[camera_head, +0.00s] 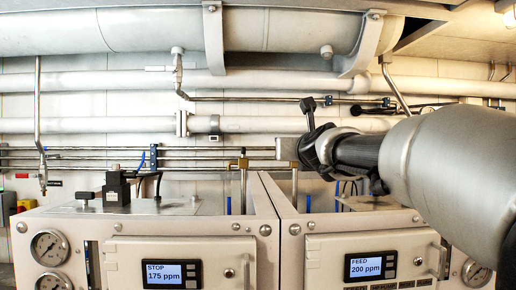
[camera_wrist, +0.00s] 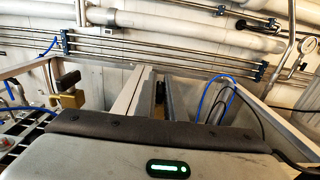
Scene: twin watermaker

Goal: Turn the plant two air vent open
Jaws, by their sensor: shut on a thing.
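The plant two air vent stands on a thin upright pipe (camera_head: 294,186) at the left end of the right-hand unit in the head view. My gripper (camera_head: 291,150) is at the top of this pipe, coming in from the right, and is shut on the vent's handle. The handle and valve body are mostly hidden by the gripper, so I cannot tell how far the handle is turned.
A similar brass valve (camera_head: 243,163) stands on the left unit, close to my gripper; it also shows in the wrist view (camera_wrist: 68,98). Raised panel walls (camera_head: 268,195) lie just below. Horizontal pipes (camera_head: 130,152) run along the wall behind. A blue hose (camera_wrist: 207,95) loops at right.

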